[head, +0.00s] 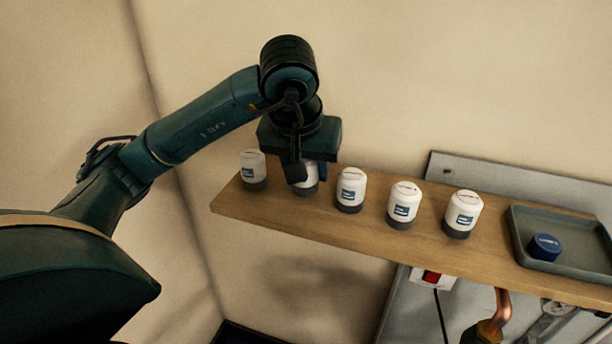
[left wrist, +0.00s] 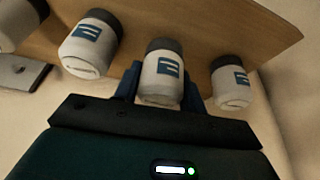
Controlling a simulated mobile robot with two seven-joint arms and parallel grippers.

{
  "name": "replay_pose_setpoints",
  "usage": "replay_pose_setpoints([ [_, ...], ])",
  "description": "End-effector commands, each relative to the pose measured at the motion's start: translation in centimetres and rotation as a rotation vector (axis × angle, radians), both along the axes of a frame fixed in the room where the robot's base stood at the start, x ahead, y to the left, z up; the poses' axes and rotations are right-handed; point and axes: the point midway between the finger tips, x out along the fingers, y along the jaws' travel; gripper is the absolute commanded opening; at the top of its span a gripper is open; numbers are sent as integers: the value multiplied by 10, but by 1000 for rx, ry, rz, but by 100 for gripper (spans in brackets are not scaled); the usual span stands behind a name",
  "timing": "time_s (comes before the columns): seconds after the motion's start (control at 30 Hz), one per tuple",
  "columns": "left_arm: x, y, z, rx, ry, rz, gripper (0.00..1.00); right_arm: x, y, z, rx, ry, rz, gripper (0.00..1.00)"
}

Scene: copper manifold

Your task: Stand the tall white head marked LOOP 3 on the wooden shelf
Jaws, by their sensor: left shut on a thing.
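Several white heads with dark grey bases and blue labels form a row on the wooden shelf (head: 330,222). My left gripper (head: 302,178) points down over the second head from the left and is shut on this white head (head: 312,181). The held head (left wrist: 161,72) also shows between the fingers in the left wrist view, in line with its neighbours. It looks upright, its base at or very near the shelf top; I cannot tell whether it touches. Its far-left part is hidden by a finger in the head view. The lettering on the heads is too small to read.
One white head (head: 253,168) stands left of the held one, near the shelf's left end. Other heads (head: 350,188) stand to the right, with gaps between. A grey tray (head: 573,266) holding a blue cap (head: 543,247) sits at the right. Copper pipe (head: 502,307) shows below.

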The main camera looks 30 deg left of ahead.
Motion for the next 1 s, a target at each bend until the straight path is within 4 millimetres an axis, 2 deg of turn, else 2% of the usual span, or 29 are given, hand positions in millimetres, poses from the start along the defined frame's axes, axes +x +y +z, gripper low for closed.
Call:
replay_pose_setpoints([
  [0.03,-1,0,-8,-1,3,-1,16,1,0,1,0,-4,2,36],
  [0.13,0,0,-16,0,0,0,16,2,1,1,1,-7,4,36],
  [0.5,0,0,-20,0,-2,0,16,3,2,-3,2,-10,6,36],
  [0.53,0,0,-20,1,-2,0,42,3,2,-2,2,-11,7,36],
  [0.8,0,0,-19,0,-1,0,63,3,2,-1,3,-11,8,36],
  [1.0,0,0,-18,0,-1,0,63,3,3,0,3,-11,8,36],
])
